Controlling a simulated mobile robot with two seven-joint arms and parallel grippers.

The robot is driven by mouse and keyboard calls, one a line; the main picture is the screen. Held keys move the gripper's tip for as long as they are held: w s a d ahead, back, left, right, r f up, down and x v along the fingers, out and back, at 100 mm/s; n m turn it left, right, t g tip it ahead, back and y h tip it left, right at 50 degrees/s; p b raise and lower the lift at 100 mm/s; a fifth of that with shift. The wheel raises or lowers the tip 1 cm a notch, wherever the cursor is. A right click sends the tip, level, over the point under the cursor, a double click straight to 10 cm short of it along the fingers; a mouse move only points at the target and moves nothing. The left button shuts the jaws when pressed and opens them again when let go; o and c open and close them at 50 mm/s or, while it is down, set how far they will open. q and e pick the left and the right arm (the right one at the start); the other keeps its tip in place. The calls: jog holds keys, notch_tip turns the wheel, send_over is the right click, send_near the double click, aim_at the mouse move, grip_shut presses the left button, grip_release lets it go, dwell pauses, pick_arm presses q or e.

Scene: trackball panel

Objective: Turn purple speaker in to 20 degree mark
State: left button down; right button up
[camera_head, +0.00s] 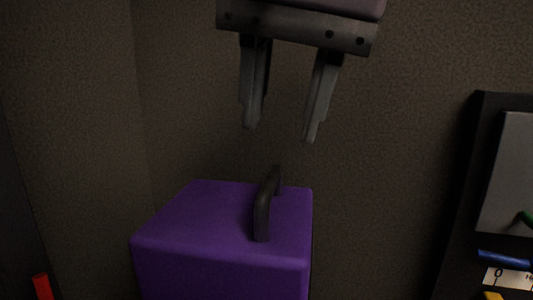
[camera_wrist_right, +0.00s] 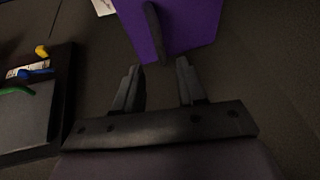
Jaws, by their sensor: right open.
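The purple speaker (camera_head: 220,265) is a box in the lower middle of the head view, with a dark handle (camera_head: 264,205) standing on its top. My right gripper (camera_head: 280,133) is open and empty, above the handle and apart from it, with its fingers pointing down. In the right wrist view the gripper (camera_wrist_right: 158,75) is open, and the speaker (camera_wrist_right: 192,22) and its handle (camera_wrist_right: 156,32) lie beyond the fingertips, the handle roughly in line with the gap. No degree marks are visible. My left gripper is not in view.
A dark panel (camera_head: 461,235) with a grey plate (camera_head: 512,165) stands at the right, with green, blue and yellow parts and a white label (camera_head: 508,279). A small red piece (camera_head: 42,287) is at the lower left. The space between gripper and handle is clear.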

aim_at(271, 179)
jog(key=x, duration=0.6)
jog(key=shift+f, duration=0.35)
grip_shut()
